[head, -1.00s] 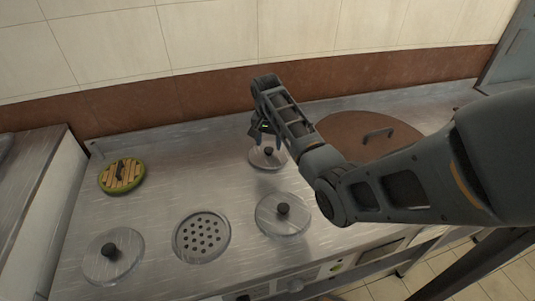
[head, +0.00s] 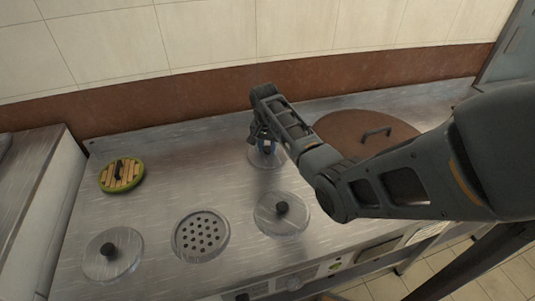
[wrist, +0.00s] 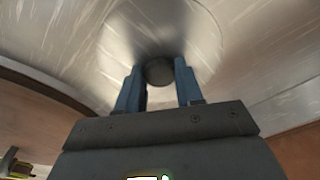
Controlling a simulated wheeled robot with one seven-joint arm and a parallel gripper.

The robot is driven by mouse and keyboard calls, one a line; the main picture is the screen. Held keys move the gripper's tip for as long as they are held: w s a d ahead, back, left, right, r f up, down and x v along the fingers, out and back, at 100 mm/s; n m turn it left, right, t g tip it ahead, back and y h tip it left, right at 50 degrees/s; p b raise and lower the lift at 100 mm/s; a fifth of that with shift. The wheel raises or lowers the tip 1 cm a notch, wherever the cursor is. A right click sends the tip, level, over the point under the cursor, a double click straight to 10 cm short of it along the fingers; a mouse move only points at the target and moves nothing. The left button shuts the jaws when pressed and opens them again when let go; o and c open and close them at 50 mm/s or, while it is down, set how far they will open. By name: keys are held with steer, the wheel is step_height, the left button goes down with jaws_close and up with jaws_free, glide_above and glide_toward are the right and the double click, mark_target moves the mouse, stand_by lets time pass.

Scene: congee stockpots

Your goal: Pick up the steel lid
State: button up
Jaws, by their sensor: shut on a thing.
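A round steel lid (head: 279,161) with a dark knob lies at the back of the steel counter. It also fills the top of the wrist view (wrist: 128,40). My gripper (head: 266,147) is over this lid, with its blue fingers around the dark knob (wrist: 159,71). It is shut on the knob. The arm hides part of the lid in the head view, and I cannot tell whether the lid is clear of the counter. Two similar steel lids lie apart from it, one at the middle right (head: 268,222) and one at the front left (head: 100,266).
A perforated round drain (head: 201,237) is set between the front lids. A green-rimmed wooden lid (head: 122,174) lies at the left. A large brown lid (head: 350,130) with a bar handle is right of my gripper, partly behind my arm. A tiled wall stands behind.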

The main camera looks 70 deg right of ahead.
steer(key=shift+c, duration=1.3)
steer(key=shift+r, duration=0.1)
